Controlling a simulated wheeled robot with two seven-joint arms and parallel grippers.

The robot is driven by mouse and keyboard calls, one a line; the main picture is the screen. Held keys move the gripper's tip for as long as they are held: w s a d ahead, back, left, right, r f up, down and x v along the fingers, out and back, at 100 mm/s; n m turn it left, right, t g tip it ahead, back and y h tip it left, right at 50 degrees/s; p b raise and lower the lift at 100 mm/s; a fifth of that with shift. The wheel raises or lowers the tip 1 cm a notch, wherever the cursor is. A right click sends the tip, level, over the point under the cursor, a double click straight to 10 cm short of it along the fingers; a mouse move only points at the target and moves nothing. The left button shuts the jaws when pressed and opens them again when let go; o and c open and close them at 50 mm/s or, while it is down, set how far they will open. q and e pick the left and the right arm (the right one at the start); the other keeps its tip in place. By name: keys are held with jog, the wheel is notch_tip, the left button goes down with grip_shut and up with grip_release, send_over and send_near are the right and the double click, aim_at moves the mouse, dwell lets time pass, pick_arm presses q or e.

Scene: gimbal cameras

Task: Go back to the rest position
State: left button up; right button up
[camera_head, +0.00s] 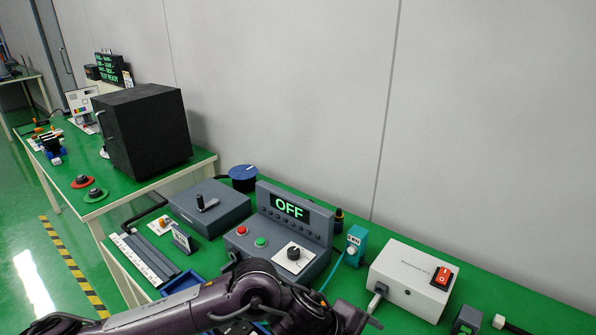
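My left arm comes in from the lower left and crosses the bottom of the head view. Its far end, with my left gripper (366,318), is at the bottom edge, in front of the white box (412,277) with a red rocker switch (442,277). The fingers are small, dark and partly cut off, so I cannot tell whether they are open or hold anything. My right gripper is not in view.
Behind my arm stands a grey control unit (262,246) whose display reads OFF. A grey box with a lever (208,206), a blue tray (181,283) and a teal device (356,243) are nearby. A black cabinet (146,130) stands on the further table. A wall closes off the back.

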pick_arm(q)
jog(key=d+r+n+t+h, duration=0.3)
jog(key=r+n+t, duration=0.1)
jog(key=r+n, duration=0.2)
jog(key=w+a+n+t+y, duration=0.2)
jog(key=a+n+t+y, duration=0.15)
jog(key=a+n, duration=0.5)
jog(key=s+a+f+n+g+y, duration=0.2)
jog(key=s+a+f+n, duration=0.2)
jog(key=a, duration=0.5)
jog(key=s+a+f+n+g+y, duration=0.2)
jog(key=s+a+f+n+y, duration=0.15)
jog(key=a, duration=0.45)
jog(key=s+a+f+n+g+y, duration=0.2)
jog(key=s+a+f+n, duration=0.25)
jog(key=a, duration=0.45)
notch_tip(320, 180, down, 27)
jog(key=s+m+g, duration=0.1)
jog(key=s, duration=0.1)
jog(key=s+a+f+g, duration=0.1)
jog(key=s+a+f, duration=0.2)
jog(key=s+f, duration=1.7)
jog(key=shift+m+g, duration=0.25)
